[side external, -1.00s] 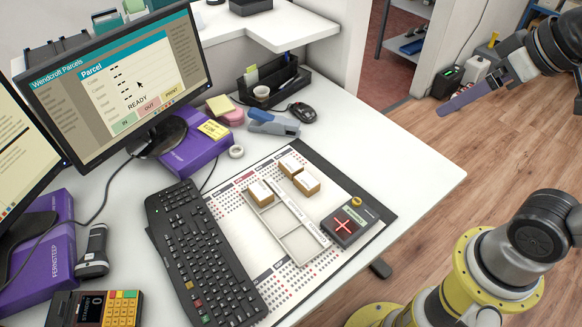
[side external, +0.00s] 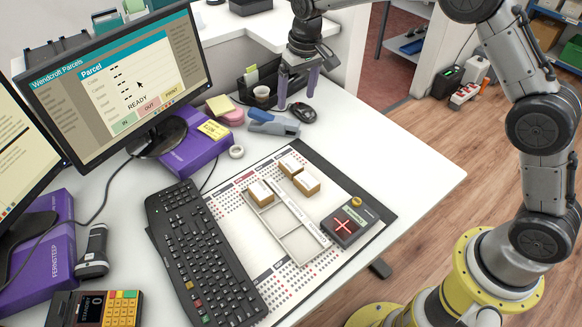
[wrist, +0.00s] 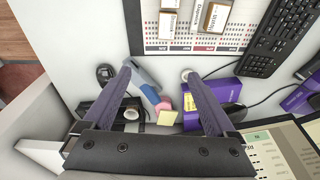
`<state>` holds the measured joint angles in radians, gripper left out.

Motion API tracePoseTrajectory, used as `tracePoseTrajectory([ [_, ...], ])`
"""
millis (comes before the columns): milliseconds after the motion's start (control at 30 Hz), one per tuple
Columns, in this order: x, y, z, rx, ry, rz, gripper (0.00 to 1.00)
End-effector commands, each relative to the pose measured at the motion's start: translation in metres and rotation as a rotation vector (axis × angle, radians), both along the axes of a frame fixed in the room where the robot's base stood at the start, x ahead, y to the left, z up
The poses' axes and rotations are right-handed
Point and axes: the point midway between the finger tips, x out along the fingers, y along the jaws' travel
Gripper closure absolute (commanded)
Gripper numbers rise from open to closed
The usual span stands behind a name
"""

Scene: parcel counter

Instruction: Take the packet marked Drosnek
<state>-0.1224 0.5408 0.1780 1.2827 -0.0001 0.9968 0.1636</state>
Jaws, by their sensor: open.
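Three small tan packets with white labels lie near the far end of the printed mat (side external: 240,215): a left packet (side external: 260,191), a back packet (side external: 291,166) and a right packet (side external: 307,184). Their lettering is too small or cut off to read surely, so I cannot tell which is marked Drosnek. In the wrist view, packets show at the top edge, one (wrist: 168,25) left of another (wrist: 214,17). My gripper (side external: 298,88) is open and empty, fingers pointing down, beyond the packets near the pen holder. Its two purple fingers (wrist: 158,76) also show in the wrist view.
A white divided tray (side external: 281,221) lies on the mat, the left packet at its far end. A box with a lit red cross (side external: 347,227) is right of it. A keyboard (side external: 200,250), stapler (side external: 273,123), mouse (side external: 303,112) and monitor (side external: 120,75) stand around. The counter's right side is clear.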

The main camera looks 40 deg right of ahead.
Motion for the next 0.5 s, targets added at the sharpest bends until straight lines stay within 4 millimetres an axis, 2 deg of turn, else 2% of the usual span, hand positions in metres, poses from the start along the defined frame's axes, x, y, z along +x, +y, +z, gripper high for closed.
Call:
tracePoseTrajectory([
  [33,0.004,0.004,-0.026,-0.005,0.036,0.007,0.09],
  [100,0.004,0.008,-0.051,-0.010,0.074,0.014,0.09],
  [200,0.000,0.011,-0.077,-0.016,0.119,0.021,0.09],
  [500,-0.005,0.014,-0.121,-0.020,0.147,0.027,0.09],
])
